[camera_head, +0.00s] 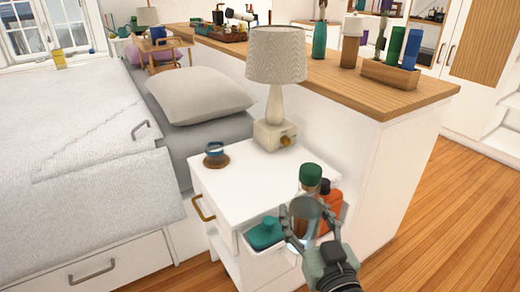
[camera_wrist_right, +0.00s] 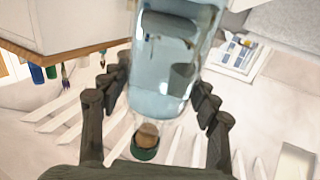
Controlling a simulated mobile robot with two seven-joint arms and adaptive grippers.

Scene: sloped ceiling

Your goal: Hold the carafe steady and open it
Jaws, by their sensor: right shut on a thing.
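The carafe (camera_head: 304,228) is clear glass with a dark green cap (camera_head: 310,175) on its top. It stands upright at the right side of the white nightstand, partly hidden by my gripper. My right gripper (camera_head: 306,213) is shut around its body. In the right wrist view, the carafe's clear body (camera_wrist_right: 165,70) lies between the two dark fingers, with the green cap (camera_wrist_right: 145,153) and a brown stopper in the neck at the picture's bottom. The cap sits on the neck. My left gripper is not in view.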

